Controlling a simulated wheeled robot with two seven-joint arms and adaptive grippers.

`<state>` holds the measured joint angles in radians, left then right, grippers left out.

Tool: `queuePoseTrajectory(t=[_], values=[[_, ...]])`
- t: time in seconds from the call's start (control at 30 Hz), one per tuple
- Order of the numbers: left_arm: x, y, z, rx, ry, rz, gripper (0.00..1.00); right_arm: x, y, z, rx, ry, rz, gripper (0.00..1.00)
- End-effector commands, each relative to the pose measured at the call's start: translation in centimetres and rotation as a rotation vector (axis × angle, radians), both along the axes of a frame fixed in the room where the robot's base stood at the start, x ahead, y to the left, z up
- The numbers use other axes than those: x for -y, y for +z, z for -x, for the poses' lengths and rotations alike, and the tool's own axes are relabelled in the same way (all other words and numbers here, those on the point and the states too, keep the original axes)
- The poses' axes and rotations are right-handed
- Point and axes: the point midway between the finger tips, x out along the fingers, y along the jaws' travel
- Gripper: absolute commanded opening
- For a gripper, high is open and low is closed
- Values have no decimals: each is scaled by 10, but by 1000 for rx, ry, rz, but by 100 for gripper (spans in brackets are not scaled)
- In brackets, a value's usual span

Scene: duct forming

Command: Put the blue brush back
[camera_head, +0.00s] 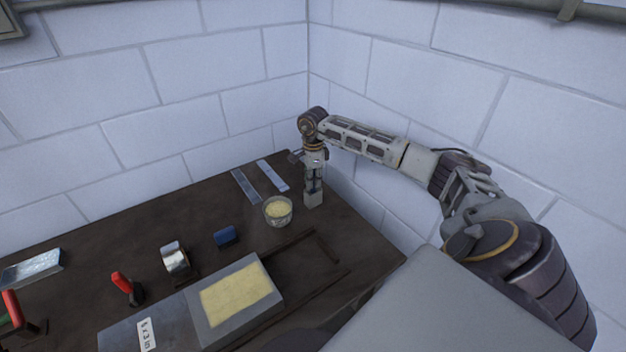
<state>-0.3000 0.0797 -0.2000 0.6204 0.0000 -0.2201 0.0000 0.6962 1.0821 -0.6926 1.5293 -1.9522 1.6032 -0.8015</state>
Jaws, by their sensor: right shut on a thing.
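My right gripper (313,185) points straight down at the far right corner of the table, near the wall. It is shut on a slim thing that I take to be the blue brush, but the fingers hide most of it and its colour is not clear. A small dark blue item (225,236) lies apart on the table. My left gripper is not in view.
A cup of pale yellow material (278,211) stands just left of my right gripper. Two flat metal strips (246,186) lie behind it. A grey panel with a yellow patch (236,295), a metal roll (175,258) and red-handled tools (127,288) lie nearer on the dark table (105,240).

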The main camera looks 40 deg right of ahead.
Motion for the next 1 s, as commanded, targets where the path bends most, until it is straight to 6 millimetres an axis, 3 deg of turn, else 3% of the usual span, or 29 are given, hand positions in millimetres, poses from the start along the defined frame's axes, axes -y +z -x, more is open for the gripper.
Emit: queuePoseTrajectory(t=[0.23,0.27,0.43,1.0], values=[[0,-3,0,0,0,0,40,0,-3,0,0,0,0,0],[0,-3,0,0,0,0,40,0,-3,0,0,0,0,15],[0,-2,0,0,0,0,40,0,-3,0,0,0,0,35],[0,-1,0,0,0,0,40,0,6,0,1,0,0,35]])
